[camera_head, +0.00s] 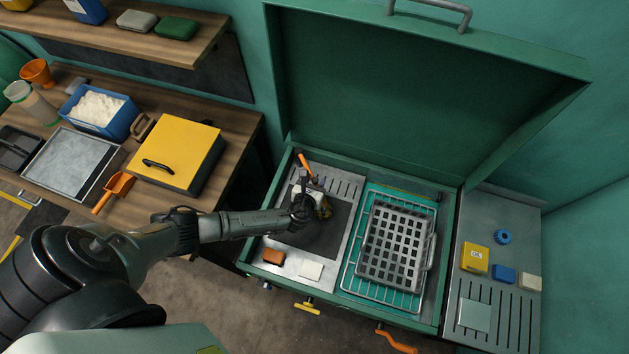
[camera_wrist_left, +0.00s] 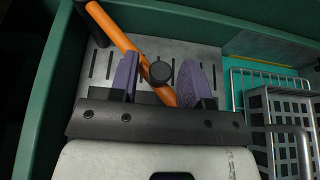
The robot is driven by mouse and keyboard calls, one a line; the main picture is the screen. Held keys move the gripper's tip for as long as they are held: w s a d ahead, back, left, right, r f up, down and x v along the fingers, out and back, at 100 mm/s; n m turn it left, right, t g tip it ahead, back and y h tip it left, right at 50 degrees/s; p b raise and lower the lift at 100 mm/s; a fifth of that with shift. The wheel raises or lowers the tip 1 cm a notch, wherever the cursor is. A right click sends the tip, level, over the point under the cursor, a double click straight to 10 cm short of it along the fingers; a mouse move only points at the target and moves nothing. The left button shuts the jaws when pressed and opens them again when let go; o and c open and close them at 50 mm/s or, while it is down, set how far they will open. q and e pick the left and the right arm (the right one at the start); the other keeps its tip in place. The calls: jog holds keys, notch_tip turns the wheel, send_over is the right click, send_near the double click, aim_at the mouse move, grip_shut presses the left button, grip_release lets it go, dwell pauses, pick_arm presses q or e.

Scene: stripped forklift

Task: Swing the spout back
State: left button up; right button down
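The spout is an orange tube (camera_head: 305,165) at the back left inside the green open-lidded tub (camera_head: 450,215). In the left wrist view the spout (camera_wrist_left: 115,32) runs from the upper left down to the right, passing between my finger pads. A dark round knob (camera_wrist_left: 160,72) shows beside it. My left gripper (camera_head: 306,208) is over the left half of the tub, at the front part of the spout. In the left wrist view its purple-padded fingers (camera_wrist_left: 161,82) stand apart, wider than the tube. The spout's lower end is partly hidden by the gripper. My right gripper is not in view.
A wire rack (camera_head: 350,277) with a grey perforated basket (camera_head: 398,245) fills the tub's right half. The raised lid (camera_head: 400,100) stands behind.

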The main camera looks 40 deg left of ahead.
pick_arm(q)
grip_shut()
dwell(0.3)
